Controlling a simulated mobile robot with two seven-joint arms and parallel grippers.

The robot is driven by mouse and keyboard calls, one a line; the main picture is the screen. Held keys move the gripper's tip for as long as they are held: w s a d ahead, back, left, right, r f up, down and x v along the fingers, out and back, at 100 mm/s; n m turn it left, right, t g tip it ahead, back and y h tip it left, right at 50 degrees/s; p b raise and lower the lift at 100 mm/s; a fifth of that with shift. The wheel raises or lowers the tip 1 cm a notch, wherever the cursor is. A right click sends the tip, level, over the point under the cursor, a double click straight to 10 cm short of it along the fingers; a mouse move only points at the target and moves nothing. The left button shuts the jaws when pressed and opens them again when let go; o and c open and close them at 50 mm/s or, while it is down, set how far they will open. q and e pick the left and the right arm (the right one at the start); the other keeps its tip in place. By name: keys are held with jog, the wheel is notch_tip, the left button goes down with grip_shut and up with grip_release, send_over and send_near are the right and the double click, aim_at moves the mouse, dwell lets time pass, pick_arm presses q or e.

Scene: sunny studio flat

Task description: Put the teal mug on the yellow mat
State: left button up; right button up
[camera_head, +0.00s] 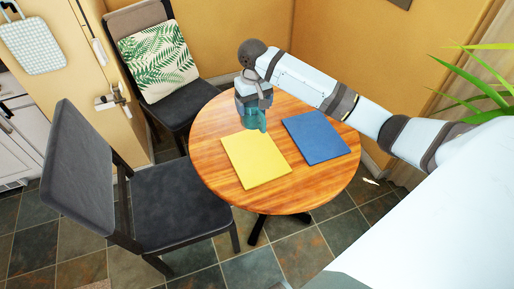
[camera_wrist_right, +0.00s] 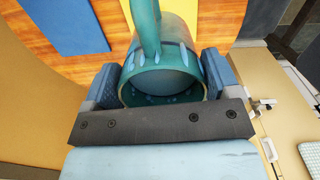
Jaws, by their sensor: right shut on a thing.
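The teal mug (camera_head: 251,118) is in my right gripper (camera_head: 254,103), near the far left edge of the round wooden table. In the right wrist view the mug (camera_wrist_right: 160,52) sits between the two fingers of the gripper (camera_wrist_right: 161,82), with its handle pointing up in the picture. The yellow mat (camera_head: 256,160) lies flat and bare on the table, nearer the front than the mug. I cannot tell whether the mug touches the table. My left gripper is not in view.
A blue mat (camera_head: 317,138) lies on the table (camera_head: 222,116) to the right of the yellow one. Dark chairs stand at the left (camera_head: 180,205) and behind (camera_head: 192,98), the rear one with a leaf-print cushion (camera_head: 158,59). A plant (camera_head: 485,90) is at the right.

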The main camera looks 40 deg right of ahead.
jog(key=shift+w+d+r, duration=0.25)
jog(key=shift+w+d, duration=0.3)
jog(key=shift+w+d+f, duration=0.1)
jog(key=shift+w, duration=0.05)
notch_tip(320, 180, down, 19)
jog(key=shift+f+b, duration=0.1)
jog(key=shift+b, duration=0.85)
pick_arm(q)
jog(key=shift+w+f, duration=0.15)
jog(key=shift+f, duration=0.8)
pick_arm(e)
jog(key=o, duration=1.1)
jog(key=shift+o, duration=0.2)
